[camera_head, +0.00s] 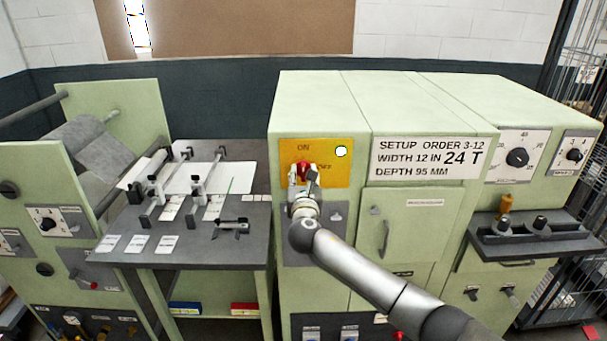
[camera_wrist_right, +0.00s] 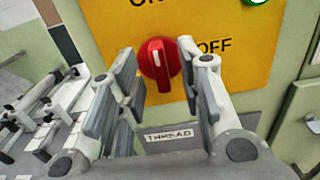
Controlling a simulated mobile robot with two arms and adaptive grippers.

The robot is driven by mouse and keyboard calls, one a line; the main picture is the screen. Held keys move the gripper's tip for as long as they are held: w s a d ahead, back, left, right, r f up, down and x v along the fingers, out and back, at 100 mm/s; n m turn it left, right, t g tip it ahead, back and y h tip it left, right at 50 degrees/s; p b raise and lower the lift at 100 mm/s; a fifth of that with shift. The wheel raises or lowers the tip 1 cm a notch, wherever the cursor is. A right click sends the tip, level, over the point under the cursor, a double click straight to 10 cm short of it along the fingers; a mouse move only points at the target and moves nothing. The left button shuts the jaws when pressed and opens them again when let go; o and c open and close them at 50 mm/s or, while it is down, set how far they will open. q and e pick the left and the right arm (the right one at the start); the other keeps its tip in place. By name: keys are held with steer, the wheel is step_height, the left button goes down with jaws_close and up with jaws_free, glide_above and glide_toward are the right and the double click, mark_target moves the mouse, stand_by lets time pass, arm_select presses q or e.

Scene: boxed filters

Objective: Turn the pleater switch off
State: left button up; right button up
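The pleater switch is a red rotary knob (camera_wrist_right: 160,64) on a yellow plate (camera_wrist_right: 100,22) marked ON and OFF. In the right wrist view its white mark points up, slightly left, toward ON. In the head view the knob (camera_head: 303,167) shows just above my right gripper (camera_head: 303,178). A green-white lamp (camera_head: 341,151) is on the plate's upper right. In the right wrist view my right gripper (camera_wrist_right: 158,85) is open, its fingers on either side of the knob; I cannot tell whether they touch it. My left gripper is not in view.
A THREAD label (camera_wrist_right: 168,134) sits below the plate. A setup order sign (camera_head: 428,157) and a cabinet door handle (camera_head: 385,238) are to the right. A grey worktable (camera_head: 190,250) with clamps and paper stands left. A dial panel (camera_head: 517,157) is far right.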

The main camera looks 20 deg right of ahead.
steer(key=shift+w+d, duration=0.1)
steer(key=shift+w, duration=0.45)
jaws_close()
